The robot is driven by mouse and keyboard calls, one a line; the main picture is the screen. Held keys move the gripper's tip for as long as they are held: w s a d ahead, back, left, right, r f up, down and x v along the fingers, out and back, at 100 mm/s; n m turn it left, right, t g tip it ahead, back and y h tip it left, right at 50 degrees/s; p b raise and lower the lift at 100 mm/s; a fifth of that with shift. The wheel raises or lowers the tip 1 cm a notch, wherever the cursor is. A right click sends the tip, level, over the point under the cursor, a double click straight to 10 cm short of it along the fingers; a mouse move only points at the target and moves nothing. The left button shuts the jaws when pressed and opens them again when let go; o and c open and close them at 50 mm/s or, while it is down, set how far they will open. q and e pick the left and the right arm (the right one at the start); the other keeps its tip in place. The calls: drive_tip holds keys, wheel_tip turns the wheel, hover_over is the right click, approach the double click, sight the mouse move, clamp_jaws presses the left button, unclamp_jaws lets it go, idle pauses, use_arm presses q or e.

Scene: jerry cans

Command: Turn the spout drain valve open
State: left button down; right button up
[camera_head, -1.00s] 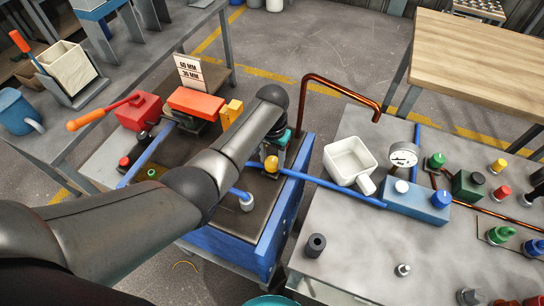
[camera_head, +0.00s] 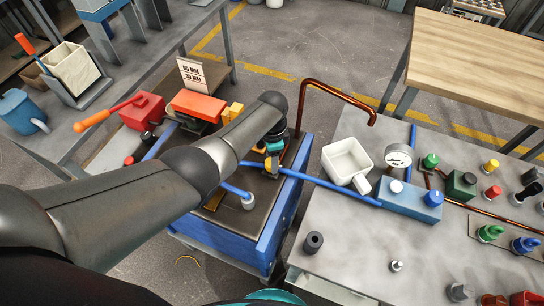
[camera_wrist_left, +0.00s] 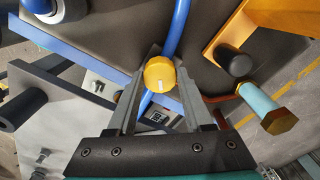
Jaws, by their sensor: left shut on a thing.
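A round yellow knob (camera_wrist_left: 160,73) sits on a blue pipe (camera_wrist_left: 178,30) in the left wrist view. My left gripper (camera_wrist_left: 158,66) is shut on this knob, with a finger on either side of it. In the head view my left gripper (camera_head: 273,160) reaches down over the bench's right side, where the blue pipe (camera_head: 310,179) runs toward the right table. The wrist and fingers mostly hide the knob there. A copper spout (camera_head: 340,92) arches up beside the gripper. My right gripper is not in view.
A white square pan (camera_head: 347,160), a pressure gauge (camera_head: 398,157) and a blue valve block (camera_head: 410,202) stand on the right table. A red box with an orange-handled lever (camera_head: 92,120) and an orange-red block (camera_head: 199,104) are on the left. Open floor lies behind.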

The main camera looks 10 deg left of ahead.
use_arm(q)
drive_tip(key=m, duration=0.3)
drive_tip(key=shift+m, duration=2.2)
drive_tip(key=shift+c, duration=1.5)
unclamp_jaws()
drive_tip(key=shift+r+p, duration=0.45)
drive_tip(key=shift+r, duration=0.1)
wheel_tip(320, 180, up, 14)
drive_tip(key=p, duration=0.4)
drive_tip(key=shift+p, duration=0.4)
